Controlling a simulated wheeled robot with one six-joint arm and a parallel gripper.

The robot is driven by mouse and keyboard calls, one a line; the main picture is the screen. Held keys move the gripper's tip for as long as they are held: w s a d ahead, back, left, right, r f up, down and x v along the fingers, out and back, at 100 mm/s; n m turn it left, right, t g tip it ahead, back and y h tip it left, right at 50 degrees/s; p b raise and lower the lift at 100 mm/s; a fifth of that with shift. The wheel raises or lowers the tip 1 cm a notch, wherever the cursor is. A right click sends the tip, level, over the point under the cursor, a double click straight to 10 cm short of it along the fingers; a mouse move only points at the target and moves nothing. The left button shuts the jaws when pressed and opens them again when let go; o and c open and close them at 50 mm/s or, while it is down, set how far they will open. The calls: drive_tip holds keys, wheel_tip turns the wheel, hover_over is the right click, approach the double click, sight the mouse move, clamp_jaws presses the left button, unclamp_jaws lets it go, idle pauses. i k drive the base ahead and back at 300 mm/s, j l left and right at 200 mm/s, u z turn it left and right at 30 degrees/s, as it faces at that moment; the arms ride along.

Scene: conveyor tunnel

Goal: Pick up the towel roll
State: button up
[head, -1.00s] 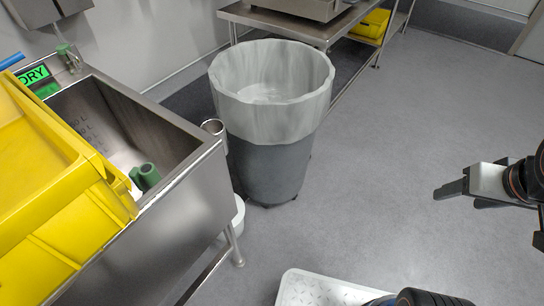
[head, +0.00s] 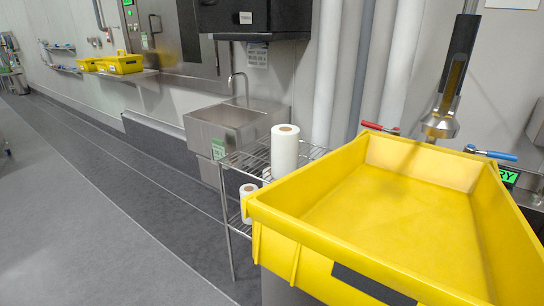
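A white towel roll (head: 285,153) stands upright on the top shelf of a wire rack (head: 245,162), behind the left end of a large yellow tub. A second white roll (head: 248,203) stands lower on the rack, partly hidden by the tub. My gripper is not in view.
The empty yellow tub (head: 400,205) fills the right foreground and hides part of the rack. A steel hand sink (head: 232,128) stands behind the rack. Pipes (head: 328,70) run up the wall. Grey floor (head: 90,230) is clear at left. Yellow bins (head: 122,64) sit on a far shelf.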

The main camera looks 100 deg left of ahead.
sight(284, 138)
drive_tip(key=u, duration=3.05)
drive_tip(key=i+j+u, duration=0.25)
drive_tip(key=i+j, duration=0.25)
